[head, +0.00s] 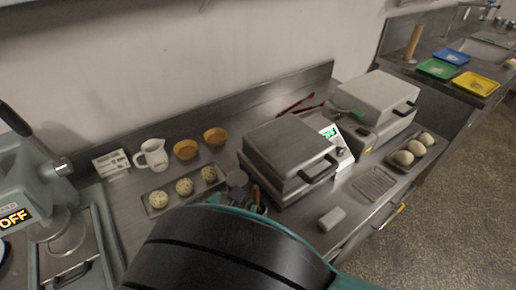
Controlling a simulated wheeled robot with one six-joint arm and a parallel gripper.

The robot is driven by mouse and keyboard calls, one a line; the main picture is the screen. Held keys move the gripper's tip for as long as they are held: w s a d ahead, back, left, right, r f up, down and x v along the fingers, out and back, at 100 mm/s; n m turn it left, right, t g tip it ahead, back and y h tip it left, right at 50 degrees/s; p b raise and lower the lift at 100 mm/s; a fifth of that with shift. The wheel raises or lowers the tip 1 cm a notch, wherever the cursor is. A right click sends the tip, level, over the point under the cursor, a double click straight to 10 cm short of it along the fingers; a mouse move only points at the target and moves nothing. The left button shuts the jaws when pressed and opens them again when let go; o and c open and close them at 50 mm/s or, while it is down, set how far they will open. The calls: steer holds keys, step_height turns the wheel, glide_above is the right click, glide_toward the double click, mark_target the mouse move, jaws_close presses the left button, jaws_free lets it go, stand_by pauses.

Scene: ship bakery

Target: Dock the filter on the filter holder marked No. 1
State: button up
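I cannot make out a filter or a filter holder marked No. 1 in the head view. A large dark, teal-edged part of my own arm fills the bottom middle and hides the counter behind it. My gripper cannot be made out; small dark parts and a brown stick show just above the arm, but I cannot tell what they are.
The steel counter (116,193) holds a closed press (287,148), a second press (380,97), a tray of speckled balls (157,199), a white jug (153,154) and a small grey block (332,218). A grey machine with an OFF sign (14,217) stands left. Open floor (470,215) lies right.

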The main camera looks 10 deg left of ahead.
steer(key=s+a+n+t+y, duration=0.1)
steer(key=s+a+n, duration=0.1)
steer(key=s+n, duration=0.15)
steer(key=b, duration=0.4)
glide_toward(237, 178)
steer(key=shift+m, duration=0.45)
steer(key=x, duration=0.5)
steer(key=shift+d+f, duration=0.1)
steer(key=shift+f, duration=0.05)
steer(key=b+x, duration=0.2)
steer(key=x, duration=0.2)
steer(key=shift+w+f, duration=0.1)
steer(key=shift+f, duration=0.15)
steer(key=shift+w, duration=0.45)
steer(key=c, duration=1)
steer(key=shift+c, duration=1.4)
steer(key=shift+r, duration=0.1)
